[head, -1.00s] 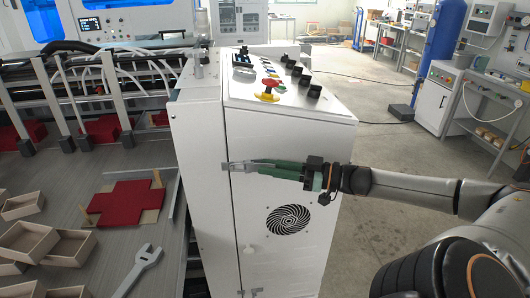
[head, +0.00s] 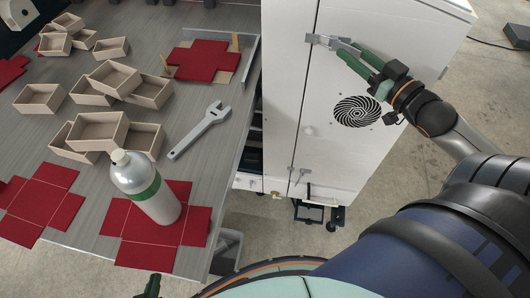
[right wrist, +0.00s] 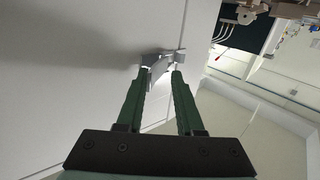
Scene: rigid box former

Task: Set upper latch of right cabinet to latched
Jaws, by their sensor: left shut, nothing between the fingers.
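The right cabinet (head: 345,85) is a white box with a round black vent. Its upper latch (head: 316,39) is a small grey metal piece at the door seam, near the top. My right gripper (head: 336,43) is at this latch. In the right wrist view, its two green fingers (right wrist: 160,72) stand apart, one on each side of the latch's grey lever (right wrist: 157,66). A gap shows between the fingers; contact with the lever is unclear. My left gripper (head: 153,286) shows only partly at the bottom edge, shut and away from the cabinet.
A lower latch (head: 298,174) is on the same seam. Left of the cabinet, a table (head: 222,138) carries wooden trays (head: 97,131), red box blanks (head: 42,200), a wrench (head: 201,128) and a bottle (head: 146,186).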

